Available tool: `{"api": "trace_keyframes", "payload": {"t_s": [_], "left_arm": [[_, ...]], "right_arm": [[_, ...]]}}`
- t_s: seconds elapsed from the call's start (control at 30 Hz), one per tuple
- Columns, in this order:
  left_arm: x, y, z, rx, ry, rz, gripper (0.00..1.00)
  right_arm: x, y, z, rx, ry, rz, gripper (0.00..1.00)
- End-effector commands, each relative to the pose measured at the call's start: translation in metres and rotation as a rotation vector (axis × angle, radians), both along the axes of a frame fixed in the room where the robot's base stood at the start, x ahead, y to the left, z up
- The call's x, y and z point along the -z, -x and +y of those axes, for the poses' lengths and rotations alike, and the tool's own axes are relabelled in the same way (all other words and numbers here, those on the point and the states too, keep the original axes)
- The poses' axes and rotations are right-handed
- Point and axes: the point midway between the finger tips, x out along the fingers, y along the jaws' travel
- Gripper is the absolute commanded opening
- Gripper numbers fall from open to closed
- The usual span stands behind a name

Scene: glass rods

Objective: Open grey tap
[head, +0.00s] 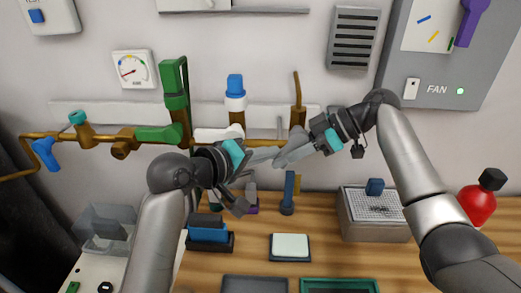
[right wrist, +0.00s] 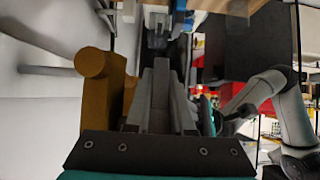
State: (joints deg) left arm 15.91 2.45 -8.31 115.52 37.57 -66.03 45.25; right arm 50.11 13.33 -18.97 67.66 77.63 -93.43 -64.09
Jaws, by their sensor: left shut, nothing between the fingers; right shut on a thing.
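A brass valve body (right wrist: 95,66) stands beside the fingers there. In the head view the fingers hide most of the grip. My left gripper (head: 262,158) is shut and empty, its tips close to the right gripper's fingers. I cannot tell whether they touch.
The brass pipe (head: 97,139) carries other valves: a blue handle (head: 44,153), a teal knob (head: 77,117), a green lever (head: 158,134) and a white valve with blue top (head: 235,95). A red bottle (head: 478,205) and grey box (head: 372,222) stand at right on the bench.

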Motion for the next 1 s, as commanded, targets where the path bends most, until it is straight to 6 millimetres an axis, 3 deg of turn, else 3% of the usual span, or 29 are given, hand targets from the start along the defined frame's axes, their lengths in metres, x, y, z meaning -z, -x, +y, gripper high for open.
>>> {"api": "trace_keyframes", "payload": {"t_s": [0.57, 0.6, 0.7, 1.0], "left_arm": [[0.009, 0.001, -0.012, 0.007, -0.001, 0.008, 0.00], [0.010, 0.002, -0.012, 0.008, -0.001, 0.008, 0.00], [0.010, 0.002, -0.012, 0.010, 0.000, 0.010, 0.00], [0.009, 0.002, -0.012, 0.010, 0.001, 0.009, 0.00]], "right_arm": [[-0.003, 0.000, 0.002, -0.001, -0.008, -0.005, 0.00], [-0.003, 0.000, 0.002, -0.002, -0.008, -0.005, 0.23], [-0.003, 0.000, 0.002, -0.003, -0.009, -0.005, 0.34], [-0.005, 0.000, 0.002, -0.003, -0.010, -0.006, 0.34]]}}
